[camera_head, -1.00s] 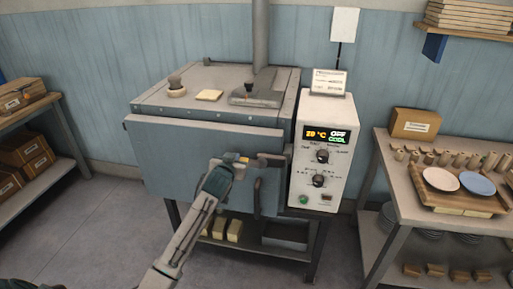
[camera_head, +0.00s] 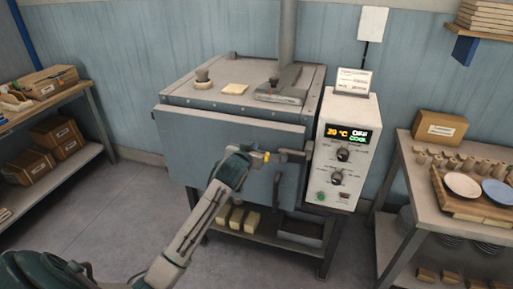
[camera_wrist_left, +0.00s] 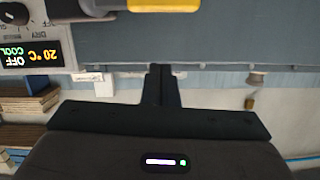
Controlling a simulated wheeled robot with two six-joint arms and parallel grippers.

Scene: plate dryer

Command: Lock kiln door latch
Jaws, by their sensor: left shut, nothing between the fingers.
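The grey kiln (camera_head: 240,95) stands against the wall with its door (camera_head: 205,140) across the front; whether the door sits flush is hard to tell. A dark latch (camera_head: 290,156) lies horizontally at the door's right side, with a yellow piece (camera_head: 266,157) at its left end. The yellow piece (camera_wrist_left: 165,4) also shows at the top edge of the left wrist view. My left gripper (camera_head: 250,151) is in front of the door, just left of the yellow piece. Its fingers (camera_wrist_left: 161,85) are shut and empty; contact with the latch does not show. My right gripper is out of view.
The white control box (camera_head: 345,150) stands right of the kiln, its display lit. A dark vertical handle (camera_head: 277,190) hangs below the latch. Shelves with boxes (camera_head: 55,130) stand left, and a table with plates (camera_head: 462,185) right. The floor (camera_head: 110,210) at front left is clear.

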